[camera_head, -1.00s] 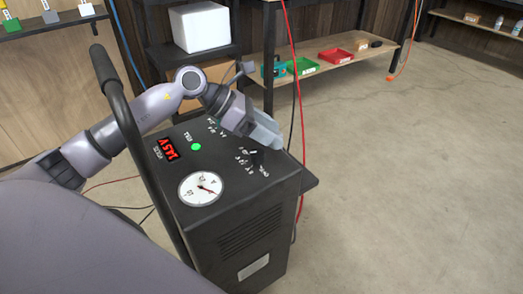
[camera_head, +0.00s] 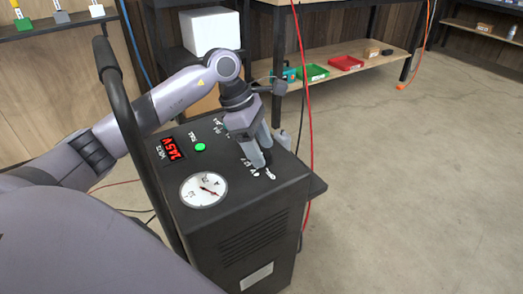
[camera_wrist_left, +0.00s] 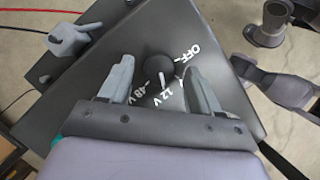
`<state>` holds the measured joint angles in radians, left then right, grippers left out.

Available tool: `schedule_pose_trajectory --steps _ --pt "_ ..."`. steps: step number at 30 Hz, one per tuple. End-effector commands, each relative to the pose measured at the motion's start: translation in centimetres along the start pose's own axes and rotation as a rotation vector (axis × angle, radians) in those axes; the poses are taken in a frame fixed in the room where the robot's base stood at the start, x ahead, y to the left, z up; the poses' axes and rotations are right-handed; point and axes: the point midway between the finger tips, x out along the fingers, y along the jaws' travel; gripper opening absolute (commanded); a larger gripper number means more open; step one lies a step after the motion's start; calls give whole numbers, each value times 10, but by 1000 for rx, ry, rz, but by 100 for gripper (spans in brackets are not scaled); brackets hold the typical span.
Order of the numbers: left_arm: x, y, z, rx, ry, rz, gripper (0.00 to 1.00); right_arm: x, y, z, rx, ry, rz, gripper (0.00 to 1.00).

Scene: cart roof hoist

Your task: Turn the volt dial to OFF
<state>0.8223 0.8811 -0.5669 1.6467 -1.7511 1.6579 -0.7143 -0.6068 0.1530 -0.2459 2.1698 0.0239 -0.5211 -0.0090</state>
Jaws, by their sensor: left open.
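The volt dial is a round black knob on the sloping top panel of the black cart unit (camera_head: 245,235). In the left wrist view the dial (camera_wrist_left: 159,66) shows between my fingers, its white pointer mark towards the 12 V label. The OFF label (camera_wrist_left: 189,54) is to its right and another volt label (camera_wrist_left: 130,91) to its left. My left gripper (camera_wrist_left: 158,74) is open, one finger on each side of the dial; I cannot tell whether they touch it. In the head view my left gripper (camera_head: 258,163) points down over the panel and mostly hides the dial.
A black handle (camera_head: 118,100) rises at the cart's left. A red cable (camera_head: 307,90) hangs at its right. Open floor lies to the right.

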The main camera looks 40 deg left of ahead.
Motion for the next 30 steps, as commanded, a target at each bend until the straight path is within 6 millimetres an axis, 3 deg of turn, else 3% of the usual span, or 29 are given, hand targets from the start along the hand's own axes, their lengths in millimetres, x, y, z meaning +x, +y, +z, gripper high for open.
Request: schedule_pose_trajectory --steps 11,16,30 --pt "8 0 0 0 0 -1 63 0 -1 -1 -3 3 -2 43" --pt "8 0 0 0 -1 -1 8 0 -1 -1 -3 3 -2 43" --pt "7 -1 0 -81 0 34 9 -1 -1 -2 -1 2 -1 43"
